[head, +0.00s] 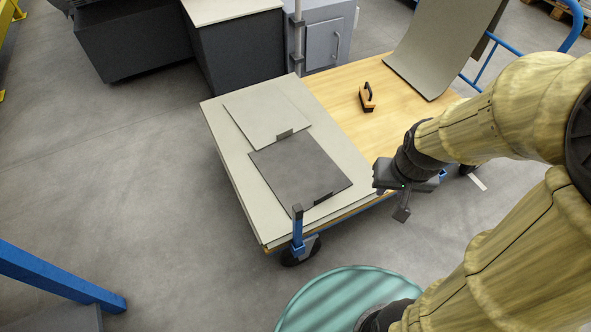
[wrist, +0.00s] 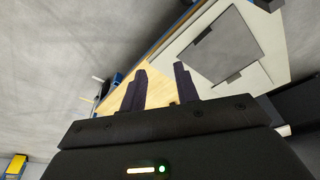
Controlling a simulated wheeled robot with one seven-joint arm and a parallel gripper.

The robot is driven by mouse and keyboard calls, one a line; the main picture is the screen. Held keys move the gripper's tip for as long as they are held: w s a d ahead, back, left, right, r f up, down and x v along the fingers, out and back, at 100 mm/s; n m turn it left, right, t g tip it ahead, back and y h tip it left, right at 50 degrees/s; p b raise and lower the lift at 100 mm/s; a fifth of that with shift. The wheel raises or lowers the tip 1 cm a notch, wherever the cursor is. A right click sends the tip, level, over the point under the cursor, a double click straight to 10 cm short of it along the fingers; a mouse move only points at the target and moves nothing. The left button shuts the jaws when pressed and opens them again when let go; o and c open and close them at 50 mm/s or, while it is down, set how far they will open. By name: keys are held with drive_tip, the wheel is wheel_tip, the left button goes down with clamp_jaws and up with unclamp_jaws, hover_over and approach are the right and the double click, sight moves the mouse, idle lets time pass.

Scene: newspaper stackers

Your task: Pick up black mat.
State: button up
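The black mat (head: 300,168) is a thin dark grey sheet lying flat on a large pale board on a cart, with a small black tab at its near right edge. It also shows in the wrist view (wrist: 228,50), up and right of the fingers. My gripper (head: 402,203) hangs to the right of the mat, just off the cart's right edge, apart from the mat. In the wrist view the two fingers (wrist: 160,90) stand apart with nothing between them.
A lighter grey sheet (head: 262,108) with its own tab lies behind the mat. The pale board (head: 240,172) covers the cart's left side. An orange-handled tool (head: 367,98) sits on the wooden deck (head: 338,88). A blue post (head: 298,232) stands at the near corner. A teal round top (head: 335,300) is in front.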

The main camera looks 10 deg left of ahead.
drive_tip(key=w+a+f+m+g+p, duration=0.2)
drive_tip(key=w+a+f+m+p, duration=0.2)
drive_tip(key=w+a+f+m, duration=0.5)
drive_tip(key=w+a+m, duration=0.1)
drive_tip(key=w+a, duration=0.3)
drive_tip(key=a, duration=0.1)
drive_tip(key=shift+g, duration=0.3)
wheel_tip(320, 180, down, 12)
drive_tip(key=b, duration=0.5)
drive_tip(key=shift+f+b, duration=0.2)
drive_tip(key=shift+b, duration=0.15)
drive_tip(key=shift+d, duration=0.1)
